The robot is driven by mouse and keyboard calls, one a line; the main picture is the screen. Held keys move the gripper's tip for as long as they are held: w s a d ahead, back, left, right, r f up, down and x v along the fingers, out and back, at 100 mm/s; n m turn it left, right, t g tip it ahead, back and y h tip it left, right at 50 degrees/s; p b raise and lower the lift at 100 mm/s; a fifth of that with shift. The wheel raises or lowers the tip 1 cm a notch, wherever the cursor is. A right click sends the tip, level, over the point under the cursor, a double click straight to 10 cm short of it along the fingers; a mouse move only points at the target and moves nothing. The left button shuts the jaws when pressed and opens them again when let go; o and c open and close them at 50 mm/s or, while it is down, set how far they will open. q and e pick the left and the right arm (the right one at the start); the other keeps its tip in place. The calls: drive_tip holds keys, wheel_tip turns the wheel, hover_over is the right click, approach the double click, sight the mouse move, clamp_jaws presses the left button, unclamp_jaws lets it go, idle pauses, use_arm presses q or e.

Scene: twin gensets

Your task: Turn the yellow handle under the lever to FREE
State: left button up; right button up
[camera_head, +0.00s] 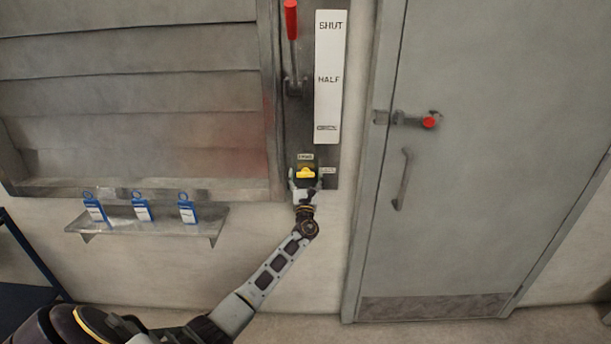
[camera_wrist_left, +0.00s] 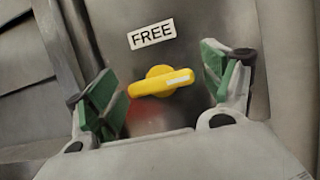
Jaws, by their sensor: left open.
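The yellow handle (camera_head: 306,173) is on the dark panel below the lever. In the left wrist view the yellow handle (camera_wrist_left: 161,82) lies nearly crosswise, with its white-marked end toward the right, below the FREE label (camera_wrist_left: 152,34). My left gripper (camera_head: 305,180) is at the handle. In the wrist view its green-padded fingers (camera_wrist_left: 160,92) are open, one on each side of the handle, with a gap visible at the right; the left finger is close to the handle's left end. The red-gripped lever (camera_head: 291,22) points up, beside SHUT on the white scale plate (camera_head: 330,75). My right gripper is not in view.
A louvred shutter (camera_head: 130,100) fills the wall at left. Below it, a shelf (camera_head: 150,222) holds three blue padlock-like tags (camera_head: 141,207). A grey door (camera_head: 470,180) with a red-knobbed latch (camera_head: 428,121) stands at right. Bare wall separates panel and door.

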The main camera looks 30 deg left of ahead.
use_arm(q)
drive_tip(key=shift+w+a+r, duration=0.2)
drive_tip(key=shift+w+a, duration=0.05)
drive_tip(key=shift+w, duration=0.1)
drive_tip(key=c, duration=1)
drive_tip(key=shift+c, duration=0.2)
